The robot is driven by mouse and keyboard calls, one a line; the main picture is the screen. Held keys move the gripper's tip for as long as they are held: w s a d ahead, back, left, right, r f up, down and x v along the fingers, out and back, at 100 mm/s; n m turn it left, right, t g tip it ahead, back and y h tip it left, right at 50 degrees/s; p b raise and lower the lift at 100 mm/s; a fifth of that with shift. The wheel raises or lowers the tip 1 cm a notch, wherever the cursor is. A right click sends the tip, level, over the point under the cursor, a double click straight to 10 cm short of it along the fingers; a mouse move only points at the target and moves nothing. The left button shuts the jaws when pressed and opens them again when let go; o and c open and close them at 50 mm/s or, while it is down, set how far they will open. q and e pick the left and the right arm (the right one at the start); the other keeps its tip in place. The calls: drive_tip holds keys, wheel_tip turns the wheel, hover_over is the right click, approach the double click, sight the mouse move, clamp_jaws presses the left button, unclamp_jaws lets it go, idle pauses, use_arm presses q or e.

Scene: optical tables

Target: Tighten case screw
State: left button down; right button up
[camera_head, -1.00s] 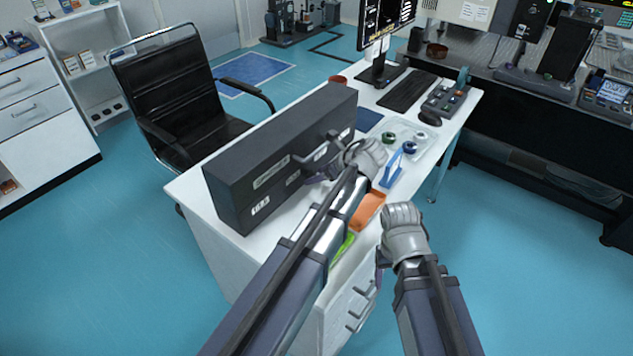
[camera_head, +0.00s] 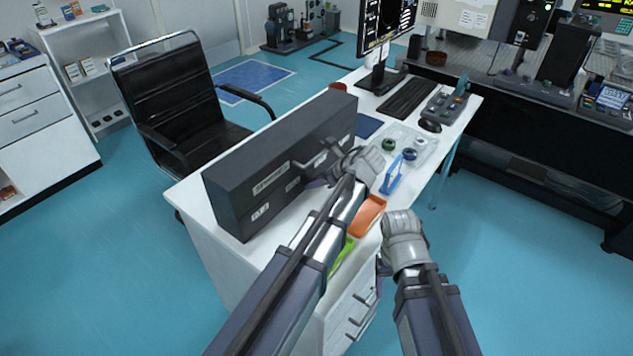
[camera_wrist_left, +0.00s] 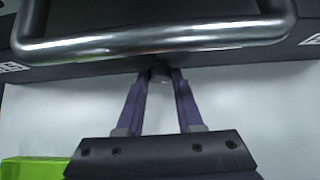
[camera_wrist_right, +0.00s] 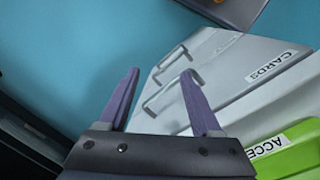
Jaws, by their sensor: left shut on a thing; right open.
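The long black case (camera_head: 235,202) stands on the white desk (camera_head: 200,190), its labelled front facing the drawer side. My left gripper (camera_head: 318,182) is low in front of the case, under its handle (camera_head: 312,162). In the left wrist view, the purple fingers (camera_wrist_left: 160,78) are shut on a small round screw (camera_wrist_left: 160,72) at the case's lower edge, below the metal handle (camera_wrist_left: 150,40). The screw is mostly hidden between the fingertips. My right gripper (camera_wrist_right: 160,75) is open and empty, beside the desk's drawers; its fingers are mostly hidden in the head view.
An orange tray (camera_head: 367,216), a green tray (camera_head: 341,255) and a blue holder (camera_head: 392,176) lie along the near desk edge. A clear tray (camera_head: 428,150) with tape rolls is beyond. Drawer handles (camera_wrist_right: 165,90) stick out near my right gripper. A black chair (camera_head: 175,100) is behind the desk.

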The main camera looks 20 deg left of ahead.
use_arm(q)
drive_tip(key=shift+s, duration=0.1)
drive_tip(key=shift+s+a+f+n+t+h, duration=0.1)
drive_tip(key=shift+s+n+t+h, duration=0.25)
drive_tip(key=shift+t, duration=0.35)
drive_tip(key=shift+f+n+t+b, duration=0.1)
drive_tip(key=shift+n+t+b, duration=0.25)
drive_tip(key=shift+t+b, duration=0.25)
drive_tip(key=shift+s+a+n+t+h+b, duration=0.1)
drive_tip(key=shift+n+t+h+b, duration=0.4)
drive_tip(key=shift+t+b, duration=0.3)
drive_tip(key=shift+t, duration=0.5)
drive_tip(key=shift+n, duration=0.3)
